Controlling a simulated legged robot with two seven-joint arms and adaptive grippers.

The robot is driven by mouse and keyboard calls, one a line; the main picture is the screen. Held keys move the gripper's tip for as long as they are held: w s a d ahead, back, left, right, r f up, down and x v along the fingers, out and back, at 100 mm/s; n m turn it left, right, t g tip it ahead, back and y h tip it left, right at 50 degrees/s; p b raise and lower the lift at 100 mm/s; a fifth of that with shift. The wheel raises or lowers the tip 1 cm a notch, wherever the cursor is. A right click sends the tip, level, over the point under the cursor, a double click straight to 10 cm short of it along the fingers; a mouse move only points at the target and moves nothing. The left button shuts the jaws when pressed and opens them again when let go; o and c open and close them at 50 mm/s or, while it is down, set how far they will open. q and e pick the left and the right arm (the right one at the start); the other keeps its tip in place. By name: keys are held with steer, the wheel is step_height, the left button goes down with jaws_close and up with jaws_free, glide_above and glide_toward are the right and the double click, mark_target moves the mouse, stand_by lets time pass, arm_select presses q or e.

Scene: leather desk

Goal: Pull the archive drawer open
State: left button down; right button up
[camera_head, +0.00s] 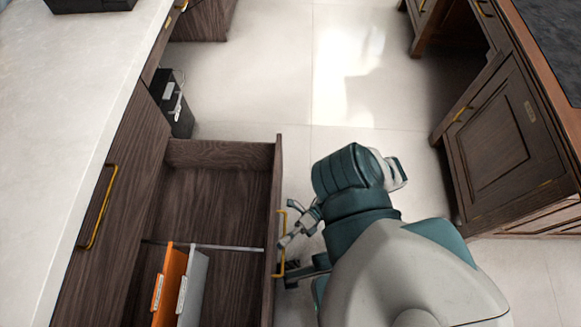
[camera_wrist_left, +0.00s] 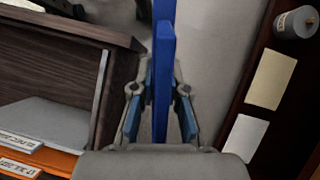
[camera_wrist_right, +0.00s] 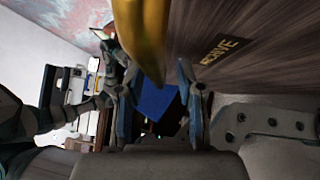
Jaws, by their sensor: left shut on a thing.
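The archive drawer (camera_head: 272,215) stands pulled out from the desk in the head view, with an orange folder (camera_head: 170,285) and a grey folder (camera_head: 194,290) inside. Its brass handle (camera_head: 281,245) is on the front. My right gripper (camera_head: 288,256) is beside this handle. In the right wrist view the handle (camera_wrist_right: 143,35) looms close before my right gripper (camera_wrist_right: 155,75), whose fingers stand apart; contact is unclear. A label ending in "CHIVE" (camera_wrist_right: 222,50) shows on the wood. In the left wrist view my left gripper (camera_wrist_left: 160,75) is shut on a blue slab-like thing (camera_wrist_left: 164,85).
A pale worktop (camera_head: 75,120) runs along the left. A black box (camera_head: 175,105) stands on the floor behind the drawer. A dark wooden desk (camera_head: 500,140) stands at the right. Pale tiled floor (camera_head: 290,90) lies clear between them.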

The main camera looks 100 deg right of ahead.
steer(key=v, duration=1.2)
steer(key=shift+w+d+f, duration=0.1)
steer(key=shift+d, duration=0.05)
